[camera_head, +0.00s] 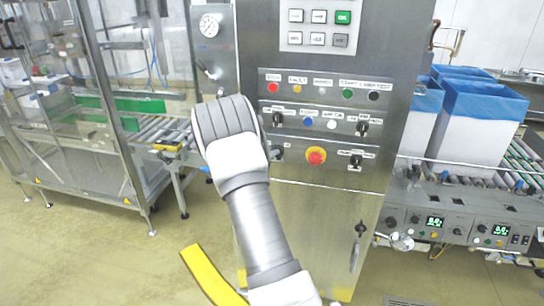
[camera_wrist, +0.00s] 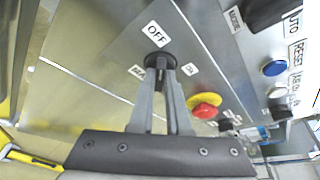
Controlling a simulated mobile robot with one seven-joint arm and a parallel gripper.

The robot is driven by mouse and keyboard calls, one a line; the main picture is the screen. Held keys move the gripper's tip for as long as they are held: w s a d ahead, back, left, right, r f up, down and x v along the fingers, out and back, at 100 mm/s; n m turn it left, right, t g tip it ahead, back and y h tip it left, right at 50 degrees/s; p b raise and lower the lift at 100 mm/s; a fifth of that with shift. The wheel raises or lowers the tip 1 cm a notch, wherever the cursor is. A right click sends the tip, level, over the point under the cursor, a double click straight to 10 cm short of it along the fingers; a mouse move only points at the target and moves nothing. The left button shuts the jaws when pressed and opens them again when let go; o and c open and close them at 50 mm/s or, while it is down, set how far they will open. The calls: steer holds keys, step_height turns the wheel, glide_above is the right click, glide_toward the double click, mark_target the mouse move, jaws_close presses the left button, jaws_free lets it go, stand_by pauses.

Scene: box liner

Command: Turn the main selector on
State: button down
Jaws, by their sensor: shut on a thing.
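The main selector is a black rotary knob (camera_wrist: 159,60) on the steel panel, with an OFF label above it, a MAIN label to its left and an ON label to its right in the wrist view. My gripper (camera_wrist: 160,74) has its two grey fingers closed on this knob. The fingertips cover part of it, and I cannot tell exactly which way its pointer faces. In the head view my arm and wrist stand in front of the cabinet (camera_head: 345,215) and hide the fingers.
A red emergency button on a yellow base (camera_head: 316,156) sits close right of the selector. Other selectors (camera_head: 362,127) and coloured buttons (camera_head: 308,121) lie above. A glazed machine frame (camera_head: 100,90) stands left, and blue-lined boxes (camera_head: 475,115) on rollers stand right.

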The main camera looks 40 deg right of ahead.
steer(key=shift+f, duration=0.1)
steer(key=m+t+y+b, duration=0.1)
steer(key=m+b, duration=0.2)
steer(key=b, duration=0.6)
steer(key=m+t+y+b, duration=0.2)
steer(key=m+b, duration=0.1)
steer(key=b, duration=0.6)
steer(key=s+d+m+t+y+b, duration=0.1)
steer(key=m+b, duration=0.3)
steer(key=b, duration=0.5)
steer(key=shift+s+t+y, duration=0.1)
steer(key=shift+t+y, duration=0.3)
steer(key=shift+t, duration=0.2)
steer(key=shift+m+b, duration=0.3)
steer(key=shift+b, duration=0.2)
steer(key=shift+t+y+b, duration=0.3)
steer(key=shift+b, duration=0.2)
steer(key=shift+s+d+m+b, duration=0.1)
steer(key=shift+m+b, duration=0.35)
steer(key=shift+m, duration=0.05)
steer(key=shift+b, duration=0.3)
steer(key=shift+m+t+b, duration=0.4)
